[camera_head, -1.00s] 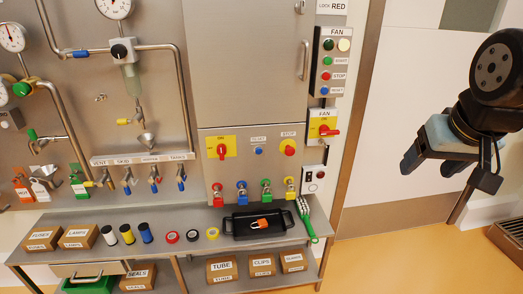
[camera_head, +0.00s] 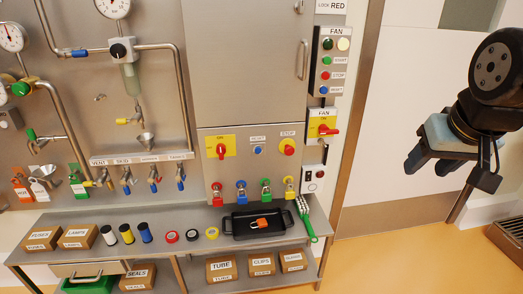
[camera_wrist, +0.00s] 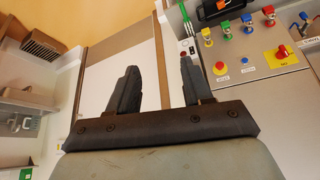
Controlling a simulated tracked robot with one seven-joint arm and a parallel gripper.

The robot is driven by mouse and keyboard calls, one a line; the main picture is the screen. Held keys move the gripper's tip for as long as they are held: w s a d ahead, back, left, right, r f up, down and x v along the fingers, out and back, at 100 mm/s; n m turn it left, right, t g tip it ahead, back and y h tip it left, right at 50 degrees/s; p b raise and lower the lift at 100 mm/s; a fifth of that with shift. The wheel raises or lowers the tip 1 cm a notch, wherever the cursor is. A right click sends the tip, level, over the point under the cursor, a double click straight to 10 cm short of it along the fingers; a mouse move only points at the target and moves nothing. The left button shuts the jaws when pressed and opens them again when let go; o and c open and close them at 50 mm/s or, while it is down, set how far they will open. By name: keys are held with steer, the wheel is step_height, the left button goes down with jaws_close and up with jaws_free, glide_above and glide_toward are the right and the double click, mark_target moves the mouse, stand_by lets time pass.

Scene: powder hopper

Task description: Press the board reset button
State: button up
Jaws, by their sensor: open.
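A small blue button (camera_head: 258,150) sits on the lower steel board, under a white label too small to read surely. It is between a red switch on a yellow plate (camera_head: 221,149) and a red stop button (camera_head: 288,149). The blue button also shows in the wrist view (camera_wrist: 244,59), where the panel appears turned over. Another blue button, labelled RESET (camera_head: 323,90), is at the bottom of the FAN box. My gripper (camera_head: 450,172) is open and empty, well to the right of the board and apart from it. Its spread fingers also show in the wrist view (camera_wrist: 158,66).
Coloured padlocks (camera_head: 241,189) hang below the board's buttons. A shelf (camera_head: 190,220) juts out below with a black tray (camera_head: 233,233), a green-handled brush (camera_head: 307,222) and tape rolls. Clear space lies between my gripper and the board.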

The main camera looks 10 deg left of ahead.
jaws_close()
stand_by(1.4)
